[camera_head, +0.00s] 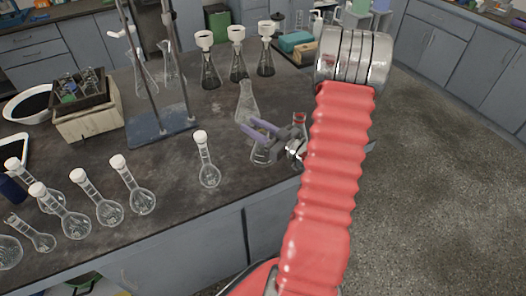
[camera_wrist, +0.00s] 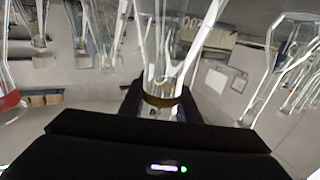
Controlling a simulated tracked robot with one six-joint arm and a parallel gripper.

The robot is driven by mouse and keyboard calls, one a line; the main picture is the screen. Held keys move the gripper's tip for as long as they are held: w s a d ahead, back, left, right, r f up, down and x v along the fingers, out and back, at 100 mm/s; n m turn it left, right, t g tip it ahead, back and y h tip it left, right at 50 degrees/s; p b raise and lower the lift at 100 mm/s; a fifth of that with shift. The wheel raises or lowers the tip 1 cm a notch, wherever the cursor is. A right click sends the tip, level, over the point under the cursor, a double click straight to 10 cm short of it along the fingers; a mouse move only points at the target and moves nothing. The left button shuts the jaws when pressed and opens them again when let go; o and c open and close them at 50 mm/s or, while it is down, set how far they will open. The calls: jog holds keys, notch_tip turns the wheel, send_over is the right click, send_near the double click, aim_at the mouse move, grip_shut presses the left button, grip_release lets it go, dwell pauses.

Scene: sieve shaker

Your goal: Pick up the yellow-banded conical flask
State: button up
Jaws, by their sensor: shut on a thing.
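The yellow-banded conical flask is clear glass with a dull yellow-brown band around its neck; in the wrist view the flask (camera_wrist: 158,70) stands out in the middle, close to the camera. My gripper (camera_head: 250,124), with purple-grey fingers, is shut on it near the neck. In the head view the flask's glass body (camera_head: 261,155) shows just below the fingers, near the counter's front edge; its band is hidden there. I cannot tell whether its base touches the counter.
A clear conical flask (camera_head: 246,102) stands just behind my gripper, and a red-banded flask (camera_head: 299,119) is to the right, partly behind my arm. A round-bottomed flask (camera_head: 208,173) is to the left. A retort stand (camera_head: 163,131) stands further left.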

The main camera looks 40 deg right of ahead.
grip_shut()
notch_tip(320, 180, up, 10)
dwell(0.9)
dwell(0.8)
